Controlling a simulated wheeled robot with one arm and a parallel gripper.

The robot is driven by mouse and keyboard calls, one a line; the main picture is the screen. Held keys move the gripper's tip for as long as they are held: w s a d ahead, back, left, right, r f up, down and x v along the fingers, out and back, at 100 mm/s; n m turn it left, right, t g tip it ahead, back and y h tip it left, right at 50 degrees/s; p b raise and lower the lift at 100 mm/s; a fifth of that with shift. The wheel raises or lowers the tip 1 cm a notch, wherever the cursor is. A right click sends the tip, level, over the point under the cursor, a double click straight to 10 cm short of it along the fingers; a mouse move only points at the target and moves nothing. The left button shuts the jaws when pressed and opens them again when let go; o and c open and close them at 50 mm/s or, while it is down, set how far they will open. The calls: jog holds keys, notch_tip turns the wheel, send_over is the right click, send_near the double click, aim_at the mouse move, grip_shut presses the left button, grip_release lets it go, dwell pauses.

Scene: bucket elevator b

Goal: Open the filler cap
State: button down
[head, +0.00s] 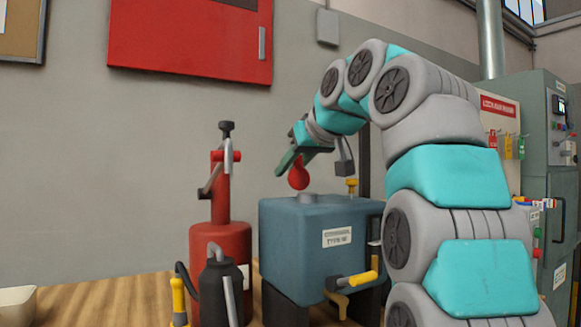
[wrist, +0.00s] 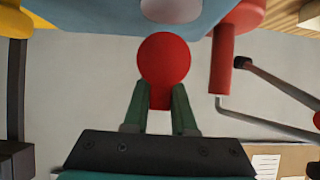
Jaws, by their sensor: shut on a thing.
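The red filler cap (head: 298,175) is round with a narrower stem. It hangs just above and slightly left of the grey filler neck (head: 313,198) on top of the blue tank (head: 290,240). My gripper (head: 292,160) is shut on the cap's stem. In the wrist view the green fingers (wrist: 159,95) hold the stem from both sides, with the round part of the cap (wrist: 163,58) beyond the tips. The neck (wrist: 170,8) shows at the top edge there, with a strip of blue tank between it and the cap. The neck's opening is not clearly visible.
A red cylinder with a pump handle (head: 220,245) stands left of the tank, with a dark can (head: 221,290) before it. A yellow-handled valve (head: 350,282) juts from the tank's front. A grey cabinet (head: 540,150) stands right.

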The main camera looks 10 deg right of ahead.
jog(key=shift+w+f, duration=0.1)
jog(key=shift+f, duration=0.2)
dwell(0.6)
jog(key=c, duration=0.7)
grip_release()
jog(key=shift+r, duration=0.1)
jog(key=shift+r, duration=0.1)
